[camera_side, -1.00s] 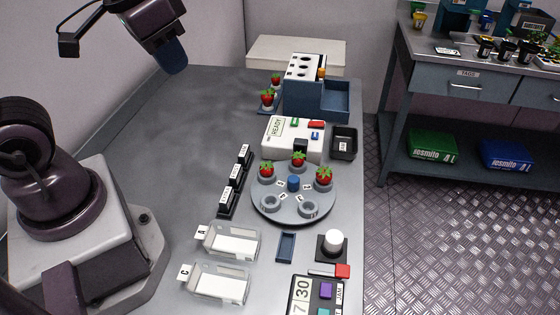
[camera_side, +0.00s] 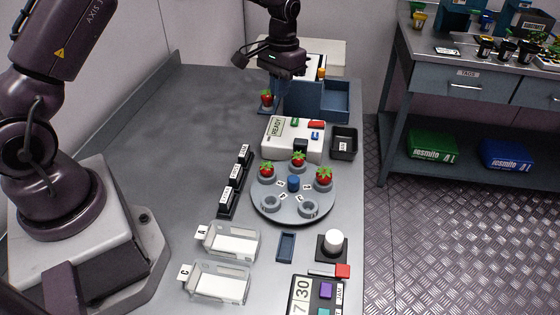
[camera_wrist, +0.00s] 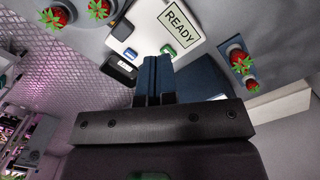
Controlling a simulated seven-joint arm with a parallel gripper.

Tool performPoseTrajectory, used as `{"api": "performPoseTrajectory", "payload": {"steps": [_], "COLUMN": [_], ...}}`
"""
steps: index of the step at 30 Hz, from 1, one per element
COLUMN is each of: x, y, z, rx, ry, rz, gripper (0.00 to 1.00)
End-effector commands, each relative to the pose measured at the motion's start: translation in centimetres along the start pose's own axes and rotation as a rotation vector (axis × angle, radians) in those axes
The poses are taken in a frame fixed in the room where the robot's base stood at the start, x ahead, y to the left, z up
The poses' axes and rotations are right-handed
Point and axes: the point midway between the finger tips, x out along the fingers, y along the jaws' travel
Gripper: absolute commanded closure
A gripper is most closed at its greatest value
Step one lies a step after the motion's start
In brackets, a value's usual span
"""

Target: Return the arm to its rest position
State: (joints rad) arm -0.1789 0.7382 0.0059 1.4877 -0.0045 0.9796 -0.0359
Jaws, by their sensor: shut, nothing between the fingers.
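My gripper (camera_wrist: 153,66) is shut and empty, with its two blue fingers side by side in the wrist view.
Strawberries on a blue strip (camera_wrist: 252,72) are close beside my gripper. The white READY device (camera_side: 285,138), black bin (camera_side: 344,142) and round grey plate (camera_side: 265,203) with three strawberries stand nearer the front. The table's left part (camera_side: 190,130) is clear.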

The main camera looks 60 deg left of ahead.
Motion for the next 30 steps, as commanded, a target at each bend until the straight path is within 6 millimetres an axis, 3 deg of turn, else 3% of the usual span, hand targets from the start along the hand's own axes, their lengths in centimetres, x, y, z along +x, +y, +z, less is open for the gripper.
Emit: {"api": "performPoseTrajectory", "payload": {"steps": [1,4,9,14,30], "x": [1.4,2.9,1.9,1.7,7.3], "y": [-0.2,-0.5,-0.5,-0.4,-0.4], "z": [-1.2,-3.2,-5.8,-6.3,-6.5], "rx": [-0.009,-0.023,-0.032,-0.038,-0.040], "ry": [-0.008,-0.001,0.052,0.066,0.063], "rz": [0.000,0.001,0.003,0.004,0.004], "gripper": [1.00,1.00,1.00,1.00,1.00]}}
